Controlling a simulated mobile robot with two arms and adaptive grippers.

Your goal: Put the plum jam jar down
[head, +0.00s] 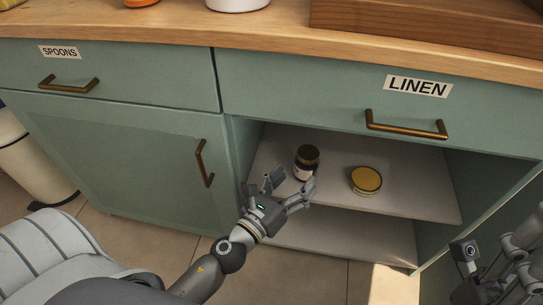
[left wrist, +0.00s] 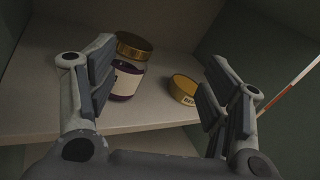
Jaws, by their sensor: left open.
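The plum jam jar (head: 306,163), dark with a gold lid and a pale label, stands upright on the upper shelf of the open cabinet. In the left wrist view the jar (left wrist: 130,68) shows a purple and white label, partly hidden behind the left finger. My left gripper (head: 290,187) is open at the shelf's front edge, just in front of the jar. In the left wrist view its fingers (left wrist: 155,95) are spread wide with nothing held between them. My right arm shows at the lower right of the head view; whether its gripper is open or shut is unclear.
A low round tin with a yellow lid (head: 366,180) stands on the same shelf, right of the jar; it also shows in the left wrist view (left wrist: 183,89). The shelf (head: 410,185) is otherwise clear. A LINEN drawer (head: 380,100) is shut above. A closed door (head: 130,160) is at left.

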